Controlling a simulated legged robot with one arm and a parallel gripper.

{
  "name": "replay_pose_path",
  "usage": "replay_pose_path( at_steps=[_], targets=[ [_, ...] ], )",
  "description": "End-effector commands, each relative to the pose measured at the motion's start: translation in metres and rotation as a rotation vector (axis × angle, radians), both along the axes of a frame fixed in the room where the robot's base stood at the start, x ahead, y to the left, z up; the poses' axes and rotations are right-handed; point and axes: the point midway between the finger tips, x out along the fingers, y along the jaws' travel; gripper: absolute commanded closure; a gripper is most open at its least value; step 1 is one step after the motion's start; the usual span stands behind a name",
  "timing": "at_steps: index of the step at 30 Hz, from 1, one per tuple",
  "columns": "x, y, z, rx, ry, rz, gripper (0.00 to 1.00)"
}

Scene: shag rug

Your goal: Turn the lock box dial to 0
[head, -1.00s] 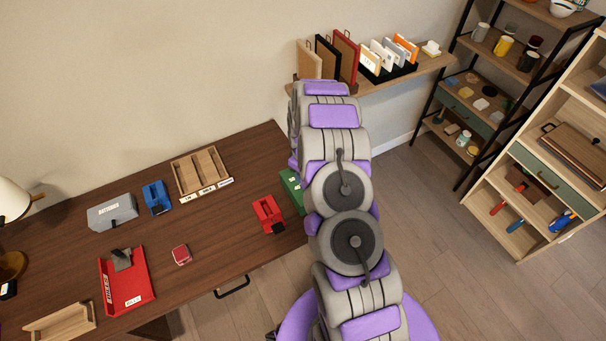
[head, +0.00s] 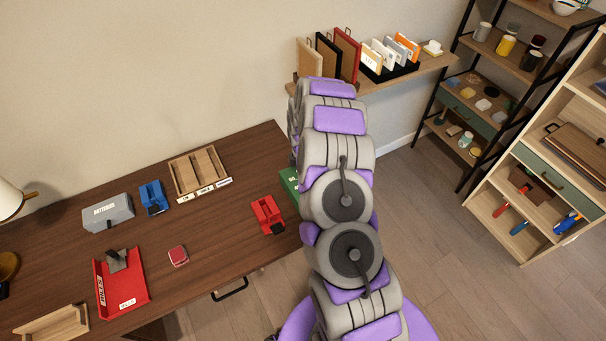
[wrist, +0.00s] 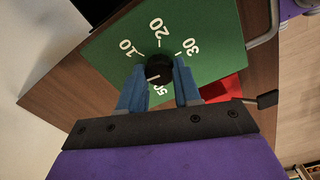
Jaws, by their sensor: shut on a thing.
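The green lock box (wrist: 105,50) fills much of the wrist view, with 10, 20, 30 and 50 in white on its face. Its black dial (wrist: 158,66) has a white line pointing left and slightly down in the picture, between 10 and 50. My gripper (wrist: 161,68) has its blue fingers on either side of the dial, shut on it. No 0 shows; the fingers cover part of the face. In the head view only a strip of the green box (head: 289,182) shows at the desk's right end; my arm hides the rest and the gripper.
A red stapler-like object (head: 267,214) stands on the desk (head: 225,225) close to the box. Further left are a wooden sorter (head: 199,172), a blue object (head: 153,197), a grey box (head: 108,212) and a red tray (head: 121,288). A shelf (head: 432,64) with folders is behind my arm.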

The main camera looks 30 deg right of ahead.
Motion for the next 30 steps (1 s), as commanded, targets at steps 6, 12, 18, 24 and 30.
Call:
replay_pose_path(
  at_steps=[6, 12, 18, 24, 30],
  targets=[
    [0.0027, -0.0006, 0.0007, -0.004, -0.008, 0.074, 0.98],
    [0.0026, -0.0006, 0.0008, -0.004, -0.007, 0.099, 0.98],
    [0.0025, -0.0005, 0.0008, -0.004, -0.007, 0.101, 0.98],
    [0.0023, -0.0004, 0.0008, -0.003, -0.006, 0.1, 0.64],
    [0.0006, -0.0002, 0.0008, -0.002, -0.005, 0.1, 0.45]
  ],
)
